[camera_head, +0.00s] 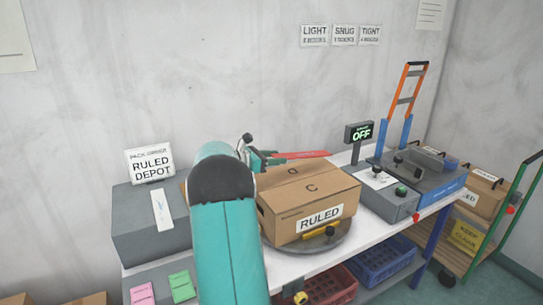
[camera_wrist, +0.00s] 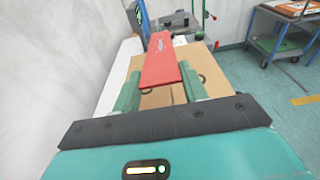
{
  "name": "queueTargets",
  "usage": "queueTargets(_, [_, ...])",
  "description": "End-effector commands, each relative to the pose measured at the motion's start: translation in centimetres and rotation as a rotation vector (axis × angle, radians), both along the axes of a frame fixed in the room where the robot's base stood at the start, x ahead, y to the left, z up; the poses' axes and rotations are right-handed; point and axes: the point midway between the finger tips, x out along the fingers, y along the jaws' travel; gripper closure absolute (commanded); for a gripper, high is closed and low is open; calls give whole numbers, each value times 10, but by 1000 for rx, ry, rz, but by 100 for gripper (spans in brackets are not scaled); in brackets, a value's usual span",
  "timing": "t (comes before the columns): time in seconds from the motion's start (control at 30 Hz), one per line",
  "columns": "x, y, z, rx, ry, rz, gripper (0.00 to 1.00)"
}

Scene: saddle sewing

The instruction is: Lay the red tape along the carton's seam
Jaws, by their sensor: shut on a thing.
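The carton (camera_head: 300,203) is a brown box labelled RULED, standing on a round grey turntable (camera_head: 340,243) on the white bench. Its top seam runs across between printed letters. The red tape (camera_head: 302,155) is a flat strip held above the far part of the carton top. In the wrist view the red tape (camera_wrist: 161,62) extends forward from between my green fingers. My gripper (camera_wrist: 160,90) is shut on the near end of the tape. The carton top (camera_wrist: 205,70) shows below it in that view. My arm hides the carton's left side in the head view.
A grey box (camera_head: 140,225) with a RULED DEPOT sign stands to the left. Red (camera_head: 330,287) and blue (camera_head: 385,260) crates sit below. A cart stands far right.

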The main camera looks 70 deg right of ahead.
Motion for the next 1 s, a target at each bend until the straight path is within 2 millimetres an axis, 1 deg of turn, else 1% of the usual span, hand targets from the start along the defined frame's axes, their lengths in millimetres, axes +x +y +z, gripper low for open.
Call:
queueTargets(0.47, [-3, 7, 2, -6, -1, 0, 78])
queueTargets(0.67, [-4, 6, -13, -4, 0, 1, 78])
queueTargets(1.0, [-3, 5, -43, -4, 0, 1, 78])
